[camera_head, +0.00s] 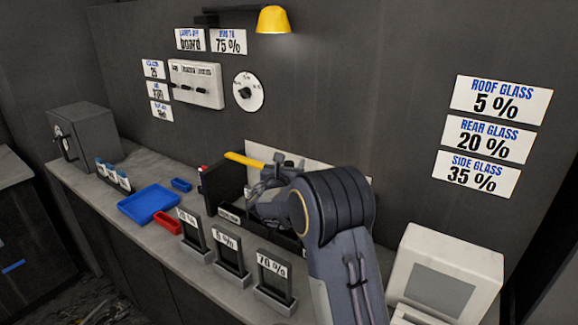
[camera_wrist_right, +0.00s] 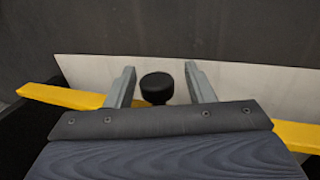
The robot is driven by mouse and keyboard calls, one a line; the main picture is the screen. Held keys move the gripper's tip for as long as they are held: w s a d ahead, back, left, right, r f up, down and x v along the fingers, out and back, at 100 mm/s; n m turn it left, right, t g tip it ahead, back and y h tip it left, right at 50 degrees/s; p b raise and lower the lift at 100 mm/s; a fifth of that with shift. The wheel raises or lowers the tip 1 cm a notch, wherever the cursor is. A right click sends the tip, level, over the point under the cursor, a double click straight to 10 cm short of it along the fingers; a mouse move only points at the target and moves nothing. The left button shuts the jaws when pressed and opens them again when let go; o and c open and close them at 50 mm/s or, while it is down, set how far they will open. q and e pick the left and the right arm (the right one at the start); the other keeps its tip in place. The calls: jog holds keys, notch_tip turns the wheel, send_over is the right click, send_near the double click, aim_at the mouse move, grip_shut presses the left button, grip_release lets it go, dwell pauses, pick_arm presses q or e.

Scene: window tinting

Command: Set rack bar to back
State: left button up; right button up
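The yellow rack bar (camera_head: 243,159) lies across the black rack (camera_head: 222,187) on the counter, in front of a white panel. In the right wrist view the yellow bar (camera_wrist_right: 58,96) runs from left to right, its middle hidden by my gripper. A round black knob (camera_wrist_right: 157,86) stands at the bar's middle. My right gripper (camera_wrist_right: 161,80) is open, one finger on each side of the knob, with gaps on both sides. In the head view my right gripper (camera_head: 279,165) is over the bar, and my arm hides the bar's right part. My left gripper is not in view.
Sample stands with percent labels (camera_head: 231,253) line the counter front. A blue tray (camera_head: 148,203) and a red tray (camera_head: 168,222) lie to the left. A white monitor-like box (camera_head: 445,275) stands at right. The wall holds a dial (camera_head: 249,92) and a yellow lamp (camera_head: 272,20).

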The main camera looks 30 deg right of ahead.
jog(key=shift+a, duration=0.15)
jog(key=shift+s+a, duration=0.3)
jog(key=shift+a, duration=0.1)
jog(key=b+v, duration=0.1)
jog(key=v, duration=0.5)
jog(key=shift+s+a+b, duration=0.25)
jog(key=shift+s+b, duration=0.05)
jog(key=shift+b, duration=0.05)
